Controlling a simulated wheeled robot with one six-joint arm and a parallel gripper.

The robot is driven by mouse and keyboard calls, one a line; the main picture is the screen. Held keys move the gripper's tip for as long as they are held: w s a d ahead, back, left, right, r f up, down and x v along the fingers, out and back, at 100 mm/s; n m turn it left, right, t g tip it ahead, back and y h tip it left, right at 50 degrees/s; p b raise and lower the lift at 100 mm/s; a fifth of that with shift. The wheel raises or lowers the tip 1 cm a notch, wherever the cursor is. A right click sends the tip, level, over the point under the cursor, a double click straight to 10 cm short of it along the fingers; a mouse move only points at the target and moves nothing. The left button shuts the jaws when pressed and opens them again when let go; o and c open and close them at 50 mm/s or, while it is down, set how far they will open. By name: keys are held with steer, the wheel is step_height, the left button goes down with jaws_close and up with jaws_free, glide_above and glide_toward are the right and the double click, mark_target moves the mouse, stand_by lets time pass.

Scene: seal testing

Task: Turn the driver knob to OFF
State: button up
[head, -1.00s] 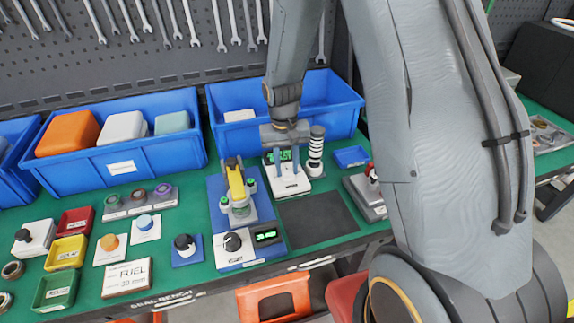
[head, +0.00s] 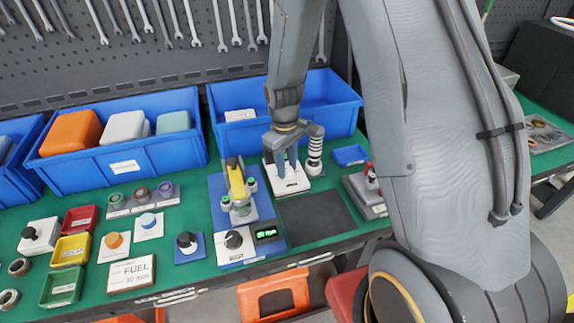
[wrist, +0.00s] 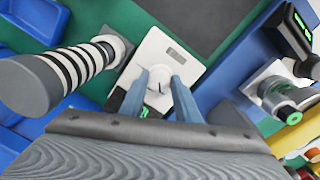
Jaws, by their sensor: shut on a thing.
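A white unit (head: 290,187) with a label stands on the green bench, left of a black-and-white banded cylinder (head: 315,160). My gripper (head: 286,171) points down onto it. In the wrist view, a round white knob (wrist: 159,80) with a dark pointer line sits on the white panel (wrist: 172,48). The two blue fingers are shut on this knob, one on each side. A small green display (wrist: 145,113) shows partly between the fingers. In the head view the fingers hide the knob. I cannot read its position labels.
The banded cylinder (wrist: 75,68) stands close beside the fingers. Left of the unit is a blue fixture (head: 218,190) with a yellow clamp (head: 236,178) and another dial (head: 234,240). A blue bin (head: 350,100) stands behind. A dark mat (head: 312,218) lies clear in front.

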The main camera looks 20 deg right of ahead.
steer(key=shift+w, duration=0.1)
stand_by(0.3)
steer(key=o, duration=1)
steer(key=shift+o, duration=0.2)
steer(key=shift+a+r+b, duration=0.15)
steer(key=shift+r+b, duration=0.85)
steer(key=shift+r, duration=2.95)
